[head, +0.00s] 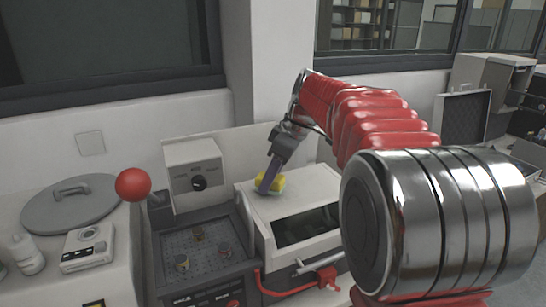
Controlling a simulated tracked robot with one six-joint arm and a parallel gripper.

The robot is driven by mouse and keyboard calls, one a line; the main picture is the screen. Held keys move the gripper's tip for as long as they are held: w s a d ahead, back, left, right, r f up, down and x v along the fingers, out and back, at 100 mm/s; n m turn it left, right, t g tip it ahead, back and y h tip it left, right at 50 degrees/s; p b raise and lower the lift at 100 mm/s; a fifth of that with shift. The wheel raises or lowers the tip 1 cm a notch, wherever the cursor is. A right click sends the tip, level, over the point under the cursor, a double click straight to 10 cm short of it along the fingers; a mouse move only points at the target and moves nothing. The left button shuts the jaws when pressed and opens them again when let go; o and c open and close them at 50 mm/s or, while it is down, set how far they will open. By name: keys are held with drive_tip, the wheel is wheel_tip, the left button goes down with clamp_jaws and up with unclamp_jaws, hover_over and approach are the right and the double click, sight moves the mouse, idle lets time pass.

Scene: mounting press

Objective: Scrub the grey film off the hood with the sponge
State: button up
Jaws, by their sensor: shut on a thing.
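The hood (299,205) is a white box with a dark front window, standing right of centre on the bench in the head view. The yellow sponge (277,180) is at the back left of the hood's top. I cannot make out the grey film clearly at this distance. My red arm reaches in from the right and covers the area right of the hood.
A white control box with a dial (198,182) stands left of the hood, behind a dark tray (205,245) holding several small parts. A red ball knob (133,184) rises at the left. A red clamp handle (326,279) sits before the hood. A round grey lid (73,203) lies far left.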

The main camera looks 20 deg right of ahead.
drive_tip(key=shift+d+r, duration=0.1)
drive_tip(key=shift+r, duration=3.4)
